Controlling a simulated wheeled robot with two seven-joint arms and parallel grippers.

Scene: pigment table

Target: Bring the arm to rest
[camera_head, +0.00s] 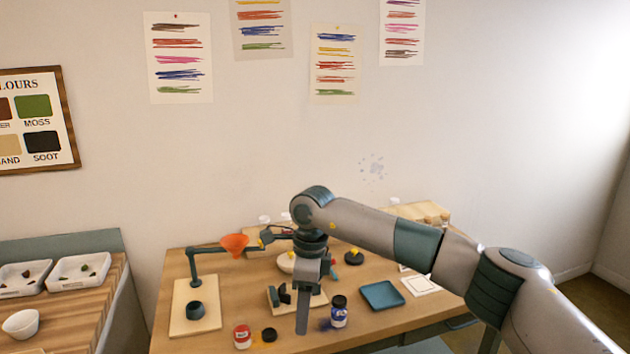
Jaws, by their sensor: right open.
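My right arm (375,222) comes in from the right and reaches across above the wooden table (240,315). Its wrist bends down, and my right gripper (303,315) points downward over the front middle of the table. The gripper is open, and nothing shows between its fingers. One long grey finger shows clearly; the other is mostly hidden. It appears in front of a small wooden board (318,300) with dark parts on it. A jar with blue contents and a black lid (339,312) stands just right of the fingers. My left gripper is not in view.
An orange funnel (234,244) hangs on a stand at the left, near a dark cup (195,310). A red-labelled jar (242,337) and a black lid (269,335) are in front. A teal tray (382,295) and white card (421,285) lie right. A side counter (60,312) holds white trays.

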